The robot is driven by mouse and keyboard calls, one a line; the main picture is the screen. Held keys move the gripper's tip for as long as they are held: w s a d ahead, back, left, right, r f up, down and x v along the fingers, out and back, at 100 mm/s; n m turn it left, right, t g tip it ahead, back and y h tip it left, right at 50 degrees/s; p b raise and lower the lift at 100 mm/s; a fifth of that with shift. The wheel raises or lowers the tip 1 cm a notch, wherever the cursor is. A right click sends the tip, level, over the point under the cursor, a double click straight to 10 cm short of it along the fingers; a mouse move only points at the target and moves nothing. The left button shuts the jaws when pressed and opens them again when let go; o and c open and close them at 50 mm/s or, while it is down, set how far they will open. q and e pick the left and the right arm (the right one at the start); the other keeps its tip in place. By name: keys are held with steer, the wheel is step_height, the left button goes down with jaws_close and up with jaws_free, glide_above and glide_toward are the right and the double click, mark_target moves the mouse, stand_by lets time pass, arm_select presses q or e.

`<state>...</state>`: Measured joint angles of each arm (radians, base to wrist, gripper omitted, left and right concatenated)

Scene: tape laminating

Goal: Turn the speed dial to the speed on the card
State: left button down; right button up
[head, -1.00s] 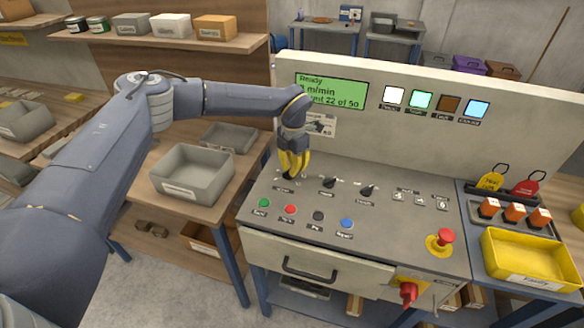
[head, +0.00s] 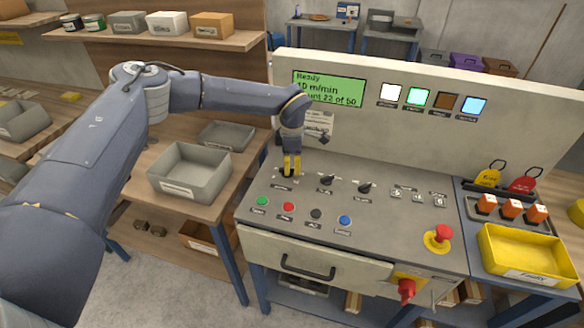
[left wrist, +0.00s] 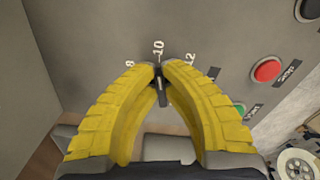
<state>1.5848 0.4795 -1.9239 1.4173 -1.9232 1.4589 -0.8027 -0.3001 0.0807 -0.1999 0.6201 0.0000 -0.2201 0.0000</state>
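My left gripper (head: 290,170) points down at the left end of the machine's sloped panel. In the left wrist view its yellow fingers (left wrist: 160,72) come together on the black speed dial (left wrist: 163,92). The dial's pointer lies at or close to the mark 10, between 8 and 12. The green display (head: 329,90) reads "Ready", "10 m/min" and a count of 22 of 50. A card (head: 319,124) is on the upright panel behind the gripper; it is partly hidden and its speed is too small to read. My right gripper is not in view.
Two more black knobs (head: 326,180) (head: 365,187) are right of the dial. Coloured push buttons (head: 288,207) line the panel's front. A red emergency stop (head: 443,232) is at the right. A grey bin (head: 190,172) stands on the left bench.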

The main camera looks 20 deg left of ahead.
mark_target(292, 169)
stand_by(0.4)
arm_select(q)
steer(key=c, duration=1.5)
jaws_free()
step_height(292, 169, up, 12)
